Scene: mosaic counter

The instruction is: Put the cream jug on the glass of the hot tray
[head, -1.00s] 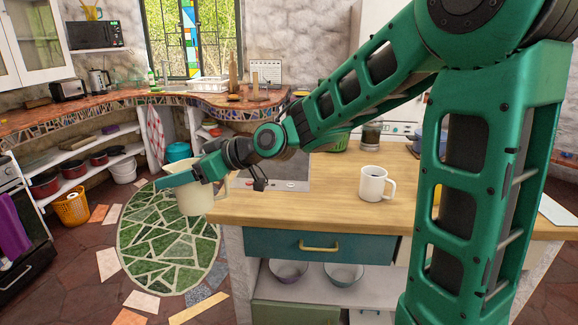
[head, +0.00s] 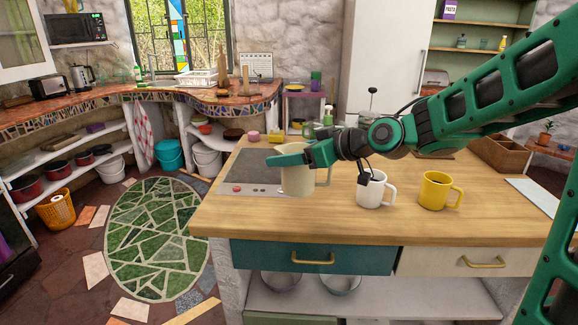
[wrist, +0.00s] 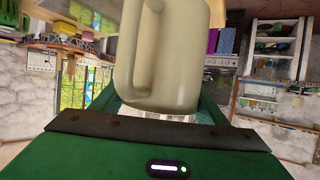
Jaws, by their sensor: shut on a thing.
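My gripper (head: 292,157) is shut on the cream jug (head: 297,181), which is upright with its handle toward the right. The jug also fills the middle of the wrist view (wrist: 180,60). In the head view it overlaps the right part of the hot tray (head: 238,187), a dark glass plate with small knobs along its front edge, set on the wooden counter. I cannot tell how far the jug's base is above the surface. The right part of the glass is hidden behind the jug and my gripper.
A white mug (head: 370,190) stands right of the jug, under my wrist, and a yellow mug (head: 436,191) is farther right. A green soap bottle (head: 327,121) and small containers stand behind. The counter (head: 330,219) is clear along the front.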

